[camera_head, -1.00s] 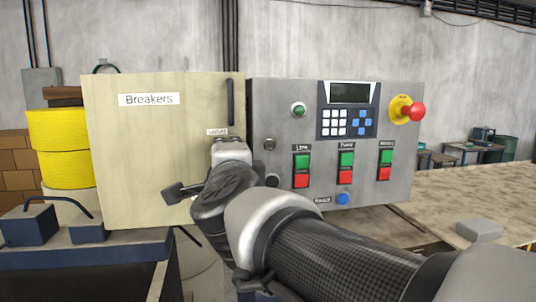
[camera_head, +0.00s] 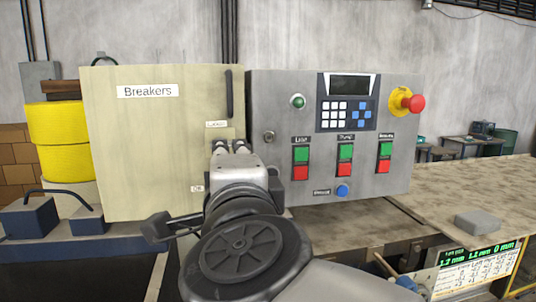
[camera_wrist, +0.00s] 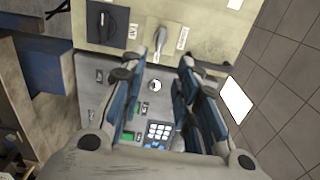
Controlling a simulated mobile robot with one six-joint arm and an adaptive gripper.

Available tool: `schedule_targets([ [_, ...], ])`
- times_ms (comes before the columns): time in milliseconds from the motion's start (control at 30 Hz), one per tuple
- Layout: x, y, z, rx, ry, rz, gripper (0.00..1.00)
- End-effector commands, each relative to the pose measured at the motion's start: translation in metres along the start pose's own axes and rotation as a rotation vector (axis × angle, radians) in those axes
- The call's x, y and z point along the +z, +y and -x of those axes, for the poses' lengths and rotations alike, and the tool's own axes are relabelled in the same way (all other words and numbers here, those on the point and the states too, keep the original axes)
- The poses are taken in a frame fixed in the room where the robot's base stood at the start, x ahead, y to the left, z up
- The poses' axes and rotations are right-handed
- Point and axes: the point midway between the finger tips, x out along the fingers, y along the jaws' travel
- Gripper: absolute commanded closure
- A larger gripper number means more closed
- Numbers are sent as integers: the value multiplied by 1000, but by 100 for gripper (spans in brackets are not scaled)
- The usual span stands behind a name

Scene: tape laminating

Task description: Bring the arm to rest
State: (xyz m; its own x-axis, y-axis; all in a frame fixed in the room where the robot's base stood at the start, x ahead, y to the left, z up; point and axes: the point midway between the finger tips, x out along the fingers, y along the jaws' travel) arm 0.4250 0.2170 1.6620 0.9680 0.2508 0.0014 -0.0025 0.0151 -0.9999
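My gripper (camera_head: 232,150) stands in front of the seam between the beige Breakers cabinet and the grey control panel in the head view. In the wrist view the two blue-and-black fingers of my gripper (camera_wrist: 156,72) are apart with nothing between them. The Breakers cabinet (camera_head: 150,145) is closed and has a vertical dark handle. The control panel (camera_head: 300,205) shows between and beside the fingers in the wrist view (camera_wrist: 95,100). Whether the fingertips touch anything cannot be told. My wrist hides the lower right of the cabinet.
A red emergency button (camera_head: 416,103) juts out at the panel's upper right. A worktable (camera_head: 480,190) with a grey block (camera_head: 478,224) lies to the right, above a green-digit display (camera_head: 478,262). Yellow rolls (camera_head: 62,140) stand at the left. A black rotary switch (camera_wrist: 106,24) shows in the wrist view.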

Motion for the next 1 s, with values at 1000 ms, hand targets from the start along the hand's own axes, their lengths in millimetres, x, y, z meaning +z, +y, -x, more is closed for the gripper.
schedule_targets([
  [1000,-48,236,72,313,-420,898,71],
])
